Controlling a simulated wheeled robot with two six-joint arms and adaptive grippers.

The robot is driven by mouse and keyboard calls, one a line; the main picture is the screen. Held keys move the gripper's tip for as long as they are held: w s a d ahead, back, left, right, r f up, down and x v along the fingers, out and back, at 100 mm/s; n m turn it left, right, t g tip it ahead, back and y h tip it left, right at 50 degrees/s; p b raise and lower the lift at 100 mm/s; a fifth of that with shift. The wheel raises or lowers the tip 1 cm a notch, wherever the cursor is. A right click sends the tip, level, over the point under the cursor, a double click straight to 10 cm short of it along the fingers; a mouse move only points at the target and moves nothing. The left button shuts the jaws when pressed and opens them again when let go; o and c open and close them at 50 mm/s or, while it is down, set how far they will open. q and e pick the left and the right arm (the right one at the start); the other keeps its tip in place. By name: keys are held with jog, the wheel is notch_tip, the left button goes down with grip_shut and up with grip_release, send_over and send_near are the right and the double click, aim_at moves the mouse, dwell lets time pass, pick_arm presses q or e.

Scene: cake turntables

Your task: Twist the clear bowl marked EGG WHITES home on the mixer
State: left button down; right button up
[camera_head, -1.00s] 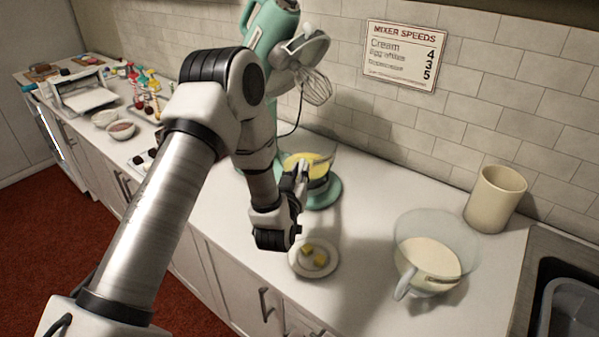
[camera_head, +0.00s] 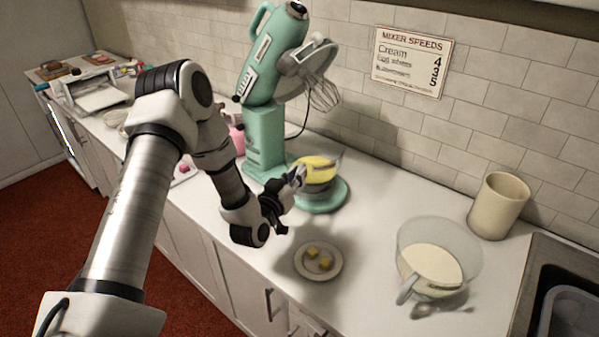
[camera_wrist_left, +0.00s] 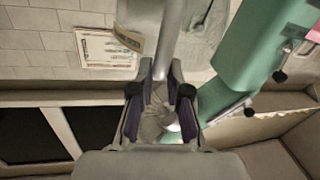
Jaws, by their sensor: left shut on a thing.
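A clear bowl with yellow contents (camera_head: 318,172) sits on the round base (camera_head: 325,199) of the teal mixer (camera_head: 264,130), below the raised whisk (camera_head: 322,92). My left gripper (camera_head: 296,178) is at the bowl's left side, shut on its handle. In the left wrist view the fingers (camera_wrist_left: 160,95) are on either side of the handle, and a tan label (camera_wrist_left: 128,38) shows beyond them. A second clear bowl (camera_head: 438,257) with pale contents and a handle stands at the right. I cannot read either bowl's label. My right gripper is not in view.
A small plate (camera_head: 300,272) with yellow cubes lies in front of the mixer. A spoon (camera_head: 440,307) lies by the second bowl. A cream canister (camera_head: 497,205) stands near the sink (camera_head: 570,280). The wall sign (camera_head: 411,62) lists mixer speeds. The counter between plate and second bowl is clear.

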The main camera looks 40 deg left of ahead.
pick_arm(q)
jog(key=shift+s+a+f+h, duration=0.1)
jog(key=shift+a+h, duration=0.15)
jog(key=shift+h, duration=0.15)
jog(key=shift+a+m+h+p, duration=0.55)
jog(key=shift+m+h+p, duration=0.05)
jog(key=shift+p, duration=0.3)
jog(key=shift+a+h, duration=0.2)
jog(key=shift+h, duration=0.1)
jog(key=shift+s+m, duration=0.1)
jog(key=shift+m, duration=0.2)
